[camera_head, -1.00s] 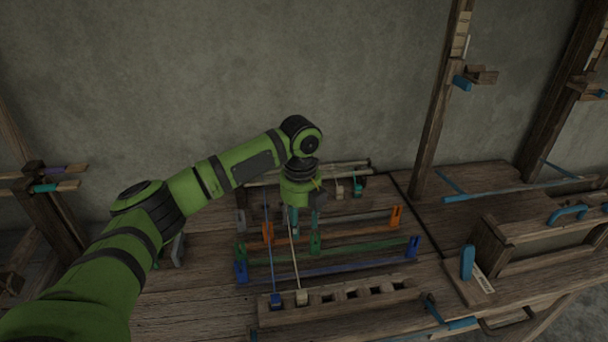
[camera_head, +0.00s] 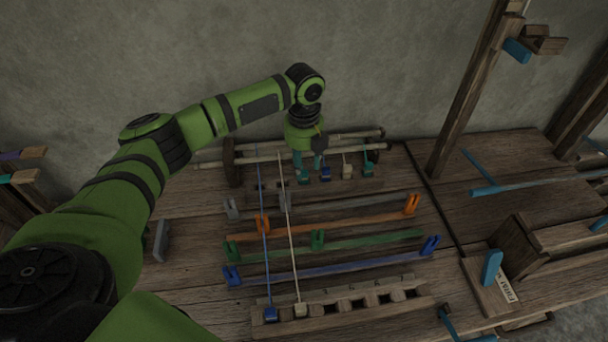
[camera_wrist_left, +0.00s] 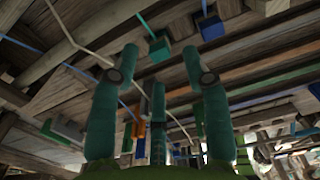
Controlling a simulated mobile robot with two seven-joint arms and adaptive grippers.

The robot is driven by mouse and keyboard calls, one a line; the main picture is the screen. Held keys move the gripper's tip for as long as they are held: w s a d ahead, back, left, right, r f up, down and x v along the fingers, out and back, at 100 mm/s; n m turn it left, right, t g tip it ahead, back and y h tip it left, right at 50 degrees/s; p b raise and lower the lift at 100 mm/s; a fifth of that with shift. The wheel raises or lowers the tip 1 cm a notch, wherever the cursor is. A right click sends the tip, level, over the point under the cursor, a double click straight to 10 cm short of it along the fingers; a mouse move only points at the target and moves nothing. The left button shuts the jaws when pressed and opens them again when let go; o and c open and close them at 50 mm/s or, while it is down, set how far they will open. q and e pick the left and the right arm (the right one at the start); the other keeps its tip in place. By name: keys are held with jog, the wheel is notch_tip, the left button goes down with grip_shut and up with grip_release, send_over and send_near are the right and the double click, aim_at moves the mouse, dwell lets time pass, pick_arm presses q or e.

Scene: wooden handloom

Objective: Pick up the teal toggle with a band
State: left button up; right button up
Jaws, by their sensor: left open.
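A small teal toggle (camera_head: 304,175) sits in the back slotted rack, and a second teal one (camera_head: 369,169) sits at the rack's right end. In the left wrist view, a teal toggle (camera_wrist_left: 160,48) with a thin teal band shows near the fingertips. My left gripper (camera_head: 308,164) is open, fingers pointing down, just above the rack's left teal toggle. In the wrist view its fingers (camera_wrist_left: 161,62) are spread with nothing gripped; contact with the toggle cannot be told. My right gripper is not in view.
A blue toggle (camera_head: 325,174) and a white toggle (camera_head: 347,171) stand close by in the rack. Blue and white bands stretch to the front slotted rack (camera_head: 358,303). Grey, orange (camera_head: 360,222), green and blue bars lie between. Wooden posts stand right.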

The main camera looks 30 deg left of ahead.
pick_arm(q)
notch_tip(320, 180, down, 2)
jog(key=shift+w+f, duration=0.1)
jog(key=shift+f, duration=0.1)
jog(key=c, duration=0.9)
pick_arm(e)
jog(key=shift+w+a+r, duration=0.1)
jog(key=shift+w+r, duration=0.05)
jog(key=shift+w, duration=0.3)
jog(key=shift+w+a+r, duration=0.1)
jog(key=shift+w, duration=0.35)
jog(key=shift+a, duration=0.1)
